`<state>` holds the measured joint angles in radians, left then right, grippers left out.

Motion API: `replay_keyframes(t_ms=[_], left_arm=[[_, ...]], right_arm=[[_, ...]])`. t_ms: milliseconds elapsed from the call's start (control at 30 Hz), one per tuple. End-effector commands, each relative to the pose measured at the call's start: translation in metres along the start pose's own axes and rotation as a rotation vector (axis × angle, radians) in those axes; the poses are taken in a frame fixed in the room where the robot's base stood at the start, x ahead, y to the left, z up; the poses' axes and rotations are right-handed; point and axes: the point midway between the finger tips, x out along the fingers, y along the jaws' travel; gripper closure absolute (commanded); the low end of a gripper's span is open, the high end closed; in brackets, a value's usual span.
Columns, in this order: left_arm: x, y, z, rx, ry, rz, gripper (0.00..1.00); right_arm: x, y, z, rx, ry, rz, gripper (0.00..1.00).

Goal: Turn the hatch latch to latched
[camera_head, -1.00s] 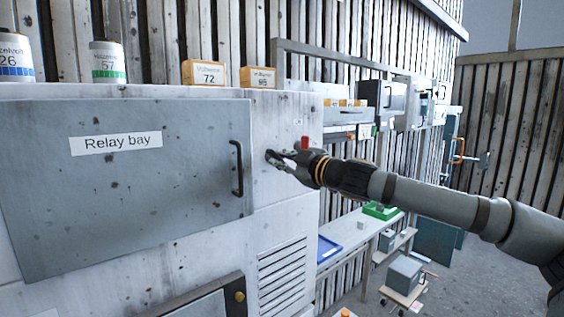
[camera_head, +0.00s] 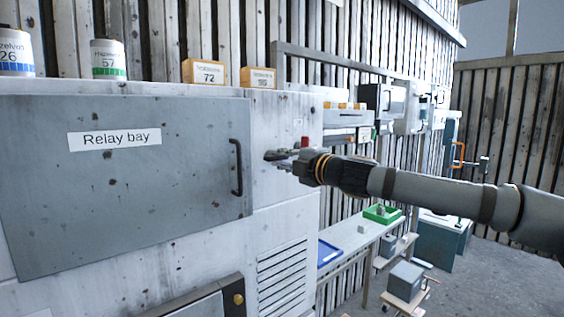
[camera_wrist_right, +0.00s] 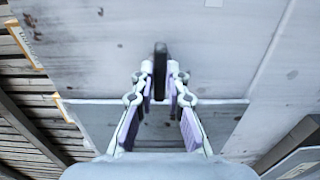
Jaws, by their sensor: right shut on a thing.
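The hatch door labelled "Relay bay" (camera_head: 110,190) lies flat in the front of the pale cabinet, with a dark bar handle (camera_head: 237,168) near its right edge. My right gripper (camera_head: 274,156) is at the cabinet face just right of that door. In the right wrist view, a dark upright latch lever (camera_wrist_right: 160,68) stands between the fingertips of my right gripper (camera_wrist_right: 160,82), which is shut on it. In the head view the gripper hides most of the latch, so its exact angle is hard to tell. My left gripper is not in view.
Two labelled cans, one of them a green-banded can (camera_head: 109,60), and two small orange boxes stand on the cabinet top. A vented panel (camera_head: 283,278) is below the gripper. A shelf with a green tray (camera_head: 382,214) and a blue tray stands to the right.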

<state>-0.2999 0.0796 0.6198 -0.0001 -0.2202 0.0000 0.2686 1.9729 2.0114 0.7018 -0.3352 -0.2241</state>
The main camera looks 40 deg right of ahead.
Motion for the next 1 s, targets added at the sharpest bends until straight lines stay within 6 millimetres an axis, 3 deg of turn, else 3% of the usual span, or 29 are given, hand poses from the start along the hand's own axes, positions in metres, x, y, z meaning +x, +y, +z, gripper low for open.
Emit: replay_keyframes(t_ms=[567,600,767,1000], left_arm=[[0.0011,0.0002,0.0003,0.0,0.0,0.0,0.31],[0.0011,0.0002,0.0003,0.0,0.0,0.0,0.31],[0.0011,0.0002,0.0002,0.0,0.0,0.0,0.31],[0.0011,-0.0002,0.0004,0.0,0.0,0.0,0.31]], right_arm=[[0.0,0.0,0.0,-0.035,0.0,0.0,1.0],[0.0,-0.0001,-0.0001,-0.035,0.0,0.0,0.86],[0.0,-0.0001,0.0,-0.034,0.0,0.0,0.64],[0.0,-0.0002,0.0,-0.033,0.0,-0.001,0.64]])
